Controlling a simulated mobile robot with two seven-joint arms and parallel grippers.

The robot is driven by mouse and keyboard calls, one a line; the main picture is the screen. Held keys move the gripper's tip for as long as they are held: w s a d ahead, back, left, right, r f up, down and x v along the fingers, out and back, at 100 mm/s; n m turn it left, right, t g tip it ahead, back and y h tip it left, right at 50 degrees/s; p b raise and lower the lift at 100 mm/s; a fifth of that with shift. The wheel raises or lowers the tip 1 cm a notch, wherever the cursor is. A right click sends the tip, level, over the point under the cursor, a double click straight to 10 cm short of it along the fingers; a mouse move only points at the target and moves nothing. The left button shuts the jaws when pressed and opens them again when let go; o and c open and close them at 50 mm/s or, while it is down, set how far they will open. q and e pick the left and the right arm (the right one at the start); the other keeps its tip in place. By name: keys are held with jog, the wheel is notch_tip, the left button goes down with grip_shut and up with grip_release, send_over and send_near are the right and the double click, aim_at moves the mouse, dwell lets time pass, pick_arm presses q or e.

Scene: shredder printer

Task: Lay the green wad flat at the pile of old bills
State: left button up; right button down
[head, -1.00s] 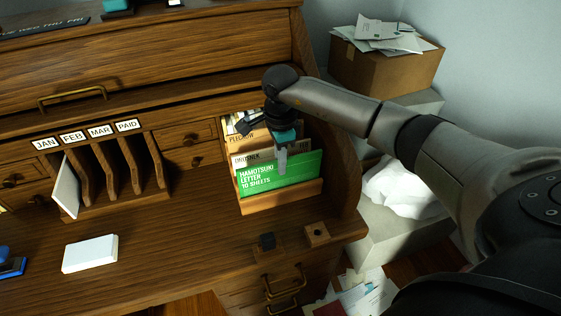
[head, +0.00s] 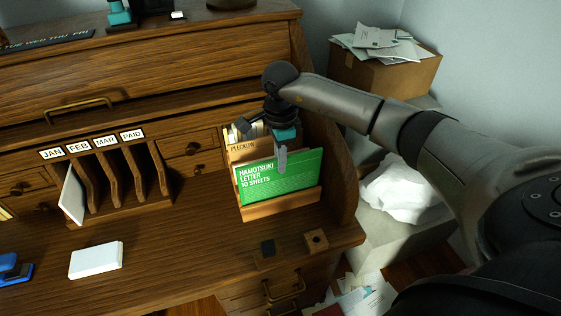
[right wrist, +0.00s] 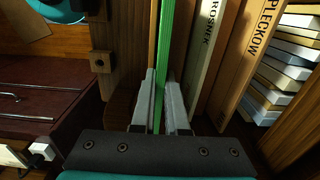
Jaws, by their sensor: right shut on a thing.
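The green wad (head: 280,178), marked "HAMOTSUKI LETTER 10 SHEETS", stands tilted at the front of the wooden sorter (head: 283,207) on the right of the desk. Its lower edge is hidden behind the sorter's front lip. My right gripper (head: 281,158) is shut on its upper edge, pointing down. In the right wrist view the wad (right wrist: 165,50) shows edge-on as a green strip between the fingers (right wrist: 158,88). Loose papers (head: 380,40) lie on a cardboard box at the back right. More papers (head: 365,300) lie low at the desk's right; I cannot tell which are the old bills. My left gripper is out of view.
Tan folders (head: 245,151) stand behind the wad in the sorter. The slotted JAN-to-PAID rack (head: 107,170) and a white block (head: 96,260) are to the left. The cardboard box (head: 385,78) and a crumpled white bag (head: 400,190) stand right of the desk.

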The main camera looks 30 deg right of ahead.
notch_tip(320, 180, up, 8)
jog(key=p, duration=0.5)
jog(key=shift+r, duration=0.25)
jog(key=shift+p, duration=0.3)
